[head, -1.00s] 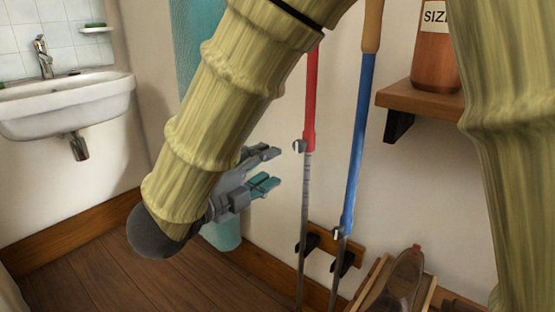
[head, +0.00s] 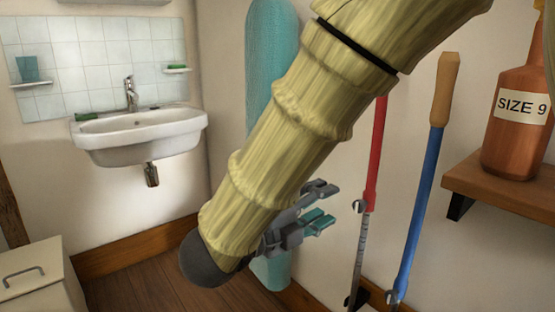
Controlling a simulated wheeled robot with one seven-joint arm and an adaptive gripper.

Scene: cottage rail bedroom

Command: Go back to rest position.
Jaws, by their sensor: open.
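My gripper (head: 328,204) shows in the head view just below the middle, partly behind my own bamboo-like arm. Its two grey and teal fingers are apart and point to the right. Nothing shows between them. The fingertips appear close to the red-handled pole (head: 375,150) in the picture, but I cannot tell the distance in depth. No object is in hold.
A blue-handled pole (head: 418,210) leans against the right wall. A shelf (head: 500,192) holds a brown bottle (head: 517,125) marked "SIZE 9". A teal upright object (head: 270,50) stands behind my arm. A sink (head: 140,135) and a pale box (head: 35,285) are at left.

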